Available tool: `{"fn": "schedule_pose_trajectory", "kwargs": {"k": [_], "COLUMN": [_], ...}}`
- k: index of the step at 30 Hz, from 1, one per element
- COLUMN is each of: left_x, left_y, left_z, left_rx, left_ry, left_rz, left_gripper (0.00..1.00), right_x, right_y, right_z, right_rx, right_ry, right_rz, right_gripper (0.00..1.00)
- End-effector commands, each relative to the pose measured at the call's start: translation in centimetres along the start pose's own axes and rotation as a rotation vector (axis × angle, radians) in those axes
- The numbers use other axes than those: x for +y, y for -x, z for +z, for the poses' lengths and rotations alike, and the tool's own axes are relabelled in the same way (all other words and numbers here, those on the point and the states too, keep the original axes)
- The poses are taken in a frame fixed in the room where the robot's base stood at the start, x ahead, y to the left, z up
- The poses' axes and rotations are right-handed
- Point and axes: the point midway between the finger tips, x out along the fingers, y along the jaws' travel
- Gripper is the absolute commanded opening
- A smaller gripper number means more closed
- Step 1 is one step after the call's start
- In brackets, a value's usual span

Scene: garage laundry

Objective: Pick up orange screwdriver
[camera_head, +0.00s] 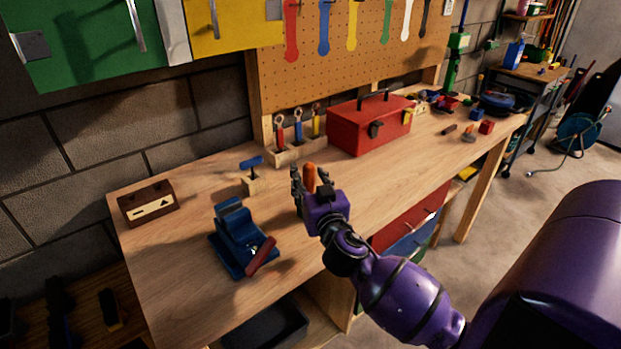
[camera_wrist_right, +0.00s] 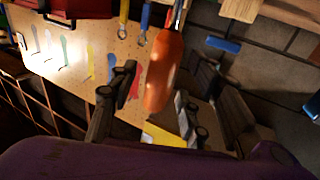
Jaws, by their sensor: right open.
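The orange screwdriver (camera_head: 309,178) shows its orange handle at the fingers of my right gripper (camera_head: 311,183), over the middle of the wooden workbench. In the right wrist view the handle (camera_wrist_right: 164,75) hangs between the two dark fingers of the right gripper (camera_wrist_right: 160,95). The fingers are open, with a visible gap on either side of the handle. I cannot tell whether either finger touches it. The lower part of the screwdriver is hidden by the gripper in the head view. My left gripper is not in view.
A red toolbox (camera_head: 352,135) and a wooden holder (camera_head: 290,158) with several tools stand behind the gripper. A blue vise (camera_head: 232,234) and a wooden box (camera_head: 147,204) are to the left. A blue-handled tool (camera_head: 251,162) stands nearby. Bare benchtop lies between.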

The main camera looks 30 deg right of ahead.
Motion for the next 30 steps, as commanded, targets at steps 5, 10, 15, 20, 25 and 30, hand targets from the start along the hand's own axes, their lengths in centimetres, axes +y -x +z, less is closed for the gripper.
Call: {"fn": "schedule_pose_trajectory", "kwargs": {"k": [5, 10, 15, 20, 25, 30], "left_x": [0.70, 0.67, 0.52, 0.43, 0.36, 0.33], "left_y": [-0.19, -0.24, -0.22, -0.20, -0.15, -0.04], "left_z": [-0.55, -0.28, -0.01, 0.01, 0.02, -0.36], "left_rx": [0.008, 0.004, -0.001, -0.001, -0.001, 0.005], "left_ry": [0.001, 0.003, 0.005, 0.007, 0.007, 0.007], "left_rz": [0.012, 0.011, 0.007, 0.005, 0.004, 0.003], "left_gripper": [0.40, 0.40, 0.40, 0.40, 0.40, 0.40], "right_x": [-0.03, -0.02, -0.01, -0.01, -0.02, -0.02], "right_y": [-0.83, -0.79, -0.78, -0.77, -0.77, -0.80], "right_z": [0.28, 0.35, 0.33, 0.32, 0.28, -0.63], "right_rx": [-0.004, -0.005, -0.005, -0.004, -0.004, 0.000], "right_ry": [0.000, 0.000, 0.000, 0.000, 0.000, -0.002], "right_rz": [0.000, 0.000, 0.000, 0.000, 0.000, 0.000], "right_gripper": [0.44, 0.42, 0.19, 0.00, 0.00, 0.00]}}
